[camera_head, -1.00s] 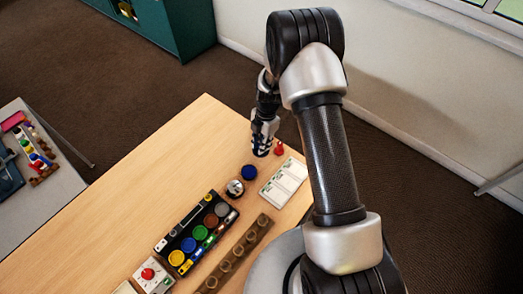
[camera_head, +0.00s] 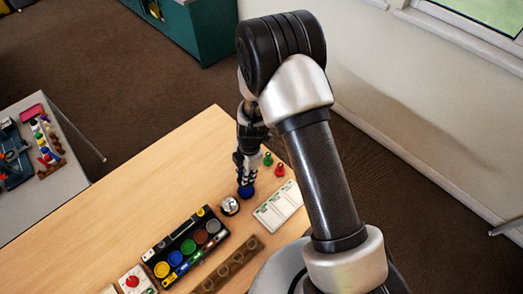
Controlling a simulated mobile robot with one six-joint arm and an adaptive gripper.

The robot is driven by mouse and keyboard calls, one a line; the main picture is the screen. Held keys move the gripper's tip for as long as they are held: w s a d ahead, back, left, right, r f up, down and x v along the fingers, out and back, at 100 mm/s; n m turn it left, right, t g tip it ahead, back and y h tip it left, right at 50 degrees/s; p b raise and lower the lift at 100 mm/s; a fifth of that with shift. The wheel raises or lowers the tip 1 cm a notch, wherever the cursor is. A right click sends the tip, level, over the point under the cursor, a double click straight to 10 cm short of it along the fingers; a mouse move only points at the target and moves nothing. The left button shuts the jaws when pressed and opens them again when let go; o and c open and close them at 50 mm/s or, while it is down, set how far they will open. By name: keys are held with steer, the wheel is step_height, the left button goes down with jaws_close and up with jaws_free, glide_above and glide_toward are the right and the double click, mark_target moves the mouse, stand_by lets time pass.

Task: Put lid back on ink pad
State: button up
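A small round blue piece (camera_head: 247,191) lies on the wooden table, and a round silvery piece (camera_head: 230,206) lies just left of and nearer than it. I cannot tell for certain which of the two is the ink pad and which its lid. My gripper (camera_head: 246,180) points down right over the blue piece, its fingertips at or just above it and hiding its far part. The fingers are small and dark here, so I cannot tell whether they are open or closed on it.
A white card sheet (camera_head: 278,206) lies to the right, with a red pawn (camera_head: 280,170) and a green pawn (camera_head: 268,158) beyond it. A black paint tray (camera_head: 185,250) and a brown holed rack (camera_head: 238,262) are nearer. The table's left part (camera_head: 130,190) is clear.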

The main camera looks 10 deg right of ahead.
mark_target(246, 191)
steer(key=shift+s+a+f, duration=0.1)
steer(key=shift+s+f, duration=0.25)
steer(key=shift+f, duration=0.1)
steer(key=shift+a+f, duration=0.15)
steer(key=shift+f, duration=0.4)
steer(key=shift+f+b, duration=0.65)
steer(key=shift+f, duration=0.9)
step_height(246, 191, down, 2)
steer(key=b, duration=0.3)
steer(key=shift+f, duration=0.1)
steer(key=shift+b, duration=0.95)
steer(key=shift+f+b, duration=0.15)
steer(key=shift+b, duration=0.9)
stand_by(0.3)
stand_by(0.5)
steer(key=o, duration=0.9)
steer(key=shift+o, duration=0.6)
